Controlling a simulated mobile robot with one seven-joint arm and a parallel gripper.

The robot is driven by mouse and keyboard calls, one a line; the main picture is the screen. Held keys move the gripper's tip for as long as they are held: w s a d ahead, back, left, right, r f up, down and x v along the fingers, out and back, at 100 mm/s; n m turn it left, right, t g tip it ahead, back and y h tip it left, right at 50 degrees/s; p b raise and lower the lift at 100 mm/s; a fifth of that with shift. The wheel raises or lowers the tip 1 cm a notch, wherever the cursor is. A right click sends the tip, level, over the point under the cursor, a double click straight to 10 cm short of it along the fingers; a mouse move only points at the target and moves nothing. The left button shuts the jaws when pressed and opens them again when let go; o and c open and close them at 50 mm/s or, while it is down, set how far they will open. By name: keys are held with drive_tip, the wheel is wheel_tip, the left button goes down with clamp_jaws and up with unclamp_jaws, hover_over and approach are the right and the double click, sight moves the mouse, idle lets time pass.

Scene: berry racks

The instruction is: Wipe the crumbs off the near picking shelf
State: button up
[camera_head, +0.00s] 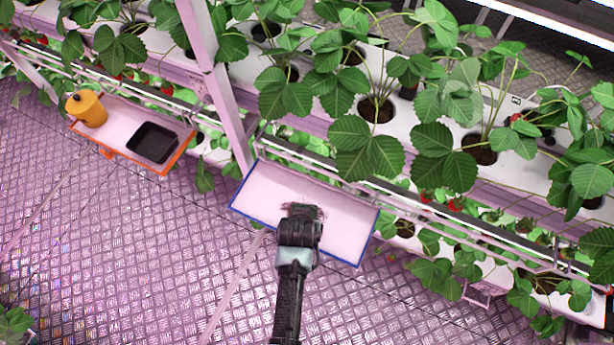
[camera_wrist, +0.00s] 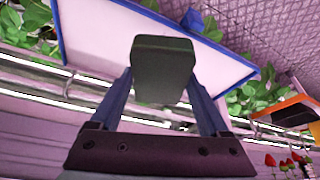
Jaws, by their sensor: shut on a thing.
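The near picking shelf (camera_head: 258,185) is a white board with a blue rim, below the plant rows in the middle of the head view. It also fills the upper part of the wrist view (camera_wrist: 90,30). My gripper (camera_head: 302,213) is over the middle of this shelf. In the wrist view its two fingers (camera_wrist: 162,92) are shut on a dark grey-green block (camera_wrist: 163,62). I cannot tell whether the block touches the shelf.
Strawberry plants in white gutters (camera_head: 345,130) overhang the back of the near shelf. The patterned metal floor (camera_head: 140,240) in front is clear.

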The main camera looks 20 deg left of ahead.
drive_tip(key=shift+f+b, duration=2.85)
drive_tip(key=shift+f, duration=0.15)
drive_tip(key=shift+f+b, duration=0.35)
drive_tip(key=shift+f, duration=0.15)
